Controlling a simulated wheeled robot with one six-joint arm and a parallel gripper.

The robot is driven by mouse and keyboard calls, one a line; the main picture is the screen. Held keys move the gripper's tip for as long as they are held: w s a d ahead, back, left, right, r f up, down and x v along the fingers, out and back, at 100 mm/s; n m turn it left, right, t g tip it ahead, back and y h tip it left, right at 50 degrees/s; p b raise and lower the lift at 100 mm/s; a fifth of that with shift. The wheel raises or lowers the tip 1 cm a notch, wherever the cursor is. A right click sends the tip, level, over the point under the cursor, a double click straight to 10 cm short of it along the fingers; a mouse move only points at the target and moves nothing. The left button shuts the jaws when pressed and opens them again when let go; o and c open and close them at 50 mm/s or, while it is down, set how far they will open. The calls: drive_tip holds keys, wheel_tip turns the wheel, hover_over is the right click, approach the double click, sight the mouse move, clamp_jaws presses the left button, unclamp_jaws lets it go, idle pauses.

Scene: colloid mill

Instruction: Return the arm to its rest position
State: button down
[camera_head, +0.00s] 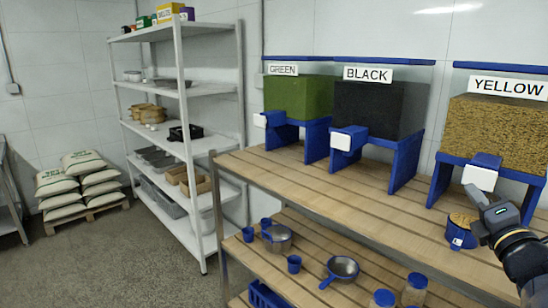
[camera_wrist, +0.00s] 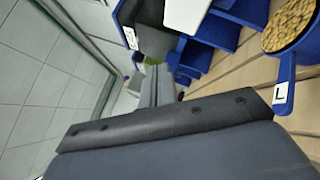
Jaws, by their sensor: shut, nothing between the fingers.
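My gripper (camera_head: 474,196) is at the right of the head view, shut and empty, with my arm reaching in from the lower right edge. In the wrist view the closed fingers (camera_wrist: 157,88) point up the picture, past the dark gripper body. A blue cup (camera_head: 456,239) filled with yellow grains stands upright on the wooden table, just left of and below my gripper. In the wrist view the cup (camera_wrist: 283,72) is at the upper right, apart from the fingers, with an "L" tag on it.
The yellow dispenser (camera_head: 507,128) stands close behind my gripper. The black dispenser (camera_head: 366,109) and green dispenser (camera_head: 298,97) stand further left on the table (camera_head: 300,171). Cups, pots and jars are on its lower shelf (camera_head: 325,256). A white rack (camera_head: 185,95) and sacks (camera_head: 85,182) are at left.

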drive_tip(key=d+b, duration=0.1)
drive_tip(key=w+b, duration=0.1)
drive_tip(key=b, duration=0.1)
drive_tip(key=shift+w+d+f+b, duration=0.25)
drive_tip(key=shift+d+b, duration=0.05)
drive_tip(key=shift+d, duration=0.05)
drive_tip(key=r+p, duration=0.1)
drive_tip(key=p, duration=0.3)
drive_tip(key=shift+p, duration=0.35)
